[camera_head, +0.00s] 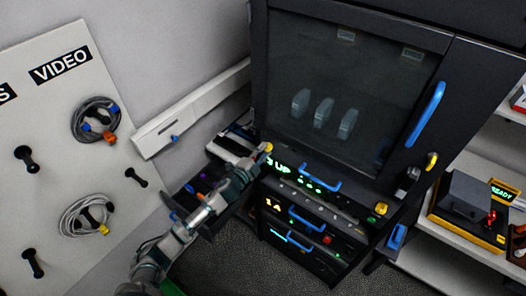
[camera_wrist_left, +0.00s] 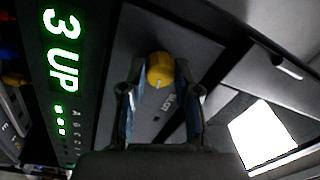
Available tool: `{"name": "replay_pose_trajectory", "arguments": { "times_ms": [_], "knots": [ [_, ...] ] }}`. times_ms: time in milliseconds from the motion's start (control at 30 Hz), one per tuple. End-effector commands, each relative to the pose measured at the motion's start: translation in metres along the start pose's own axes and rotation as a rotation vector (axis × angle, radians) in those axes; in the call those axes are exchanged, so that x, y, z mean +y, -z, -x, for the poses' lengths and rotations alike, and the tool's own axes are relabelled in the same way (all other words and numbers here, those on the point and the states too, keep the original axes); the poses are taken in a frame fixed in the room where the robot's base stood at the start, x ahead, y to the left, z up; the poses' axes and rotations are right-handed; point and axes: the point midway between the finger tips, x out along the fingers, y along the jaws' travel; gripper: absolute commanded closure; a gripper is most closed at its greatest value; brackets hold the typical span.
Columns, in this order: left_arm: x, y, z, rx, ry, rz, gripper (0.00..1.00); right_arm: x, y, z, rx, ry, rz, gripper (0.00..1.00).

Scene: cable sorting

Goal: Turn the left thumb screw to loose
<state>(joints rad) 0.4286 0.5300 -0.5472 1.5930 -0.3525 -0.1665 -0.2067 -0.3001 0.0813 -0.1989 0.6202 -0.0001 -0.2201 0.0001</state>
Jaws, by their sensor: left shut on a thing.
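The left thumb screw, a yellow knob (camera_head: 267,147), is at the left end of the front panel with the green "3 UP" display (camera_head: 279,165). In the left wrist view the yellow knob (camera_wrist_left: 160,70) sits between the two fingers of my left gripper (camera_wrist_left: 160,92). In the head view my left gripper (camera_head: 259,158) reaches the knob from the lower left and is shut on it, partly hiding it. How far the screw is turned cannot be told. My right gripper is not in view.
A dark cabinet with a glass door (camera_head: 350,95) stands above the panel. Blue drawer handles (camera_head: 307,220) stick out below. A white board (camera_head: 50,170) with coiled cables (camera_head: 96,119) and black pegs stands at left. A shelf (camera_head: 440,240) with a dark device is at right.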

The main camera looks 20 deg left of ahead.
Motion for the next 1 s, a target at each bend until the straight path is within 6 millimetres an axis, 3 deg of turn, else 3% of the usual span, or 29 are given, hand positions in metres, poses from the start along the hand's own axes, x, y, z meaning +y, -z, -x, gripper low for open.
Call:
{"name": "replay_pose_trajectory", "arguments": {
  "times_ms": [333,900,933,1000],
  "knots": [
    [-0.0018,-0.0006,-0.0006,0.005,0.001,-0.153,1.00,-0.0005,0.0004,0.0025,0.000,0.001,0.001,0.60],
    [-0.0003,-0.0007,-0.0003,0.006,-0.002,-0.184,1.00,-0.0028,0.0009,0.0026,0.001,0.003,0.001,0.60],
    [-0.0002,-0.0007,-0.0003,0.006,-0.002,-0.184,0.66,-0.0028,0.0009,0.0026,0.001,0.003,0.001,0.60],
    [-0.0001,-0.0006,-0.0003,0.006,-0.002,-0.183,0.49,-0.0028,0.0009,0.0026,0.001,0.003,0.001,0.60]
  ]
}}
